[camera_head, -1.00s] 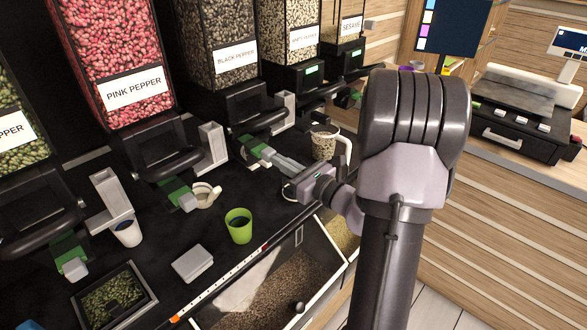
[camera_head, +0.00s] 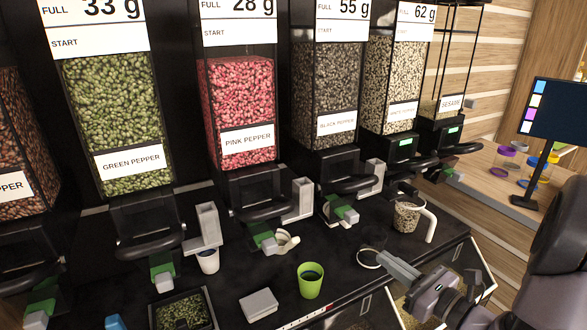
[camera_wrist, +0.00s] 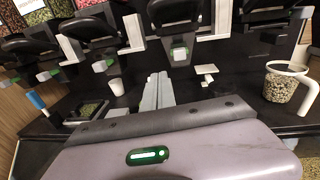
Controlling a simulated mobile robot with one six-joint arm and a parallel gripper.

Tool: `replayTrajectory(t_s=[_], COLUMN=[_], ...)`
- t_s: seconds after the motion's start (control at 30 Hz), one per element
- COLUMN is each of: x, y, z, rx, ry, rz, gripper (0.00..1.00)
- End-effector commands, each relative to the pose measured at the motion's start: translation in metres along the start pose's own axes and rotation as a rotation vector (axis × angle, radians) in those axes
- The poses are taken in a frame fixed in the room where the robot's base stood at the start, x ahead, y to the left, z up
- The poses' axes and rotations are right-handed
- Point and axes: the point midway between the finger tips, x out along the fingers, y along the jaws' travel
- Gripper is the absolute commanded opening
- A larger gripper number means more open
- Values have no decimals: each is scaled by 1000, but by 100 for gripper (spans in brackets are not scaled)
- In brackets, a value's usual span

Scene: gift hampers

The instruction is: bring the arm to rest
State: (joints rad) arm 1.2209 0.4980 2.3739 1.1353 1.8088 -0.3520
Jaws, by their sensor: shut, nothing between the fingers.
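My gripper (camera_head: 386,258) shows at the lower right of the head view. Its pale grey fingers lie together with nothing between them, over the front part of the black counter (camera_head: 235,262). My arm runs from it to the right edge. In the wrist view my gripper (camera_wrist: 158,78) points toward the row of dispensers, its two fingers side by side. It appears apart from the glass jug of peppercorns (camera_head: 406,217), which stands behind it and to the right. The jug also shows at the right of the wrist view (camera_wrist: 281,88).
Pepper dispensers, such as the pink pepper one (camera_head: 240,115), line the back. A green cup (camera_head: 311,281), a grey block (camera_head: 258,304), a white cup (camera_head: 208,262) and a tray of green pepper (camera_head: 181,312) stand on the counter. A screen (camera_head: 556,118) is at right.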

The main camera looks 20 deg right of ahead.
Motion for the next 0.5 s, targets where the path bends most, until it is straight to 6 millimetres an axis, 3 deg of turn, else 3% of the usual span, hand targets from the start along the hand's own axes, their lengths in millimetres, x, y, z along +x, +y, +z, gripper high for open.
replayTrajectory(t_s=[0.07,0.1,0.17,0.2,0.3,0.4,0.5], x=[25,34,37,30,-14,-48,-59], y=[58,99,165,207,291,310,306], z=[19,27,35,36,31,32,47], rx=[-115,-202,-369,-511,-1018,-1542,-1939], ry=[51,91,157,204,311,341,311], rz=[203,343,569,725,1106,1282,1290], gripper=[0,0,0,0,0,0,0])
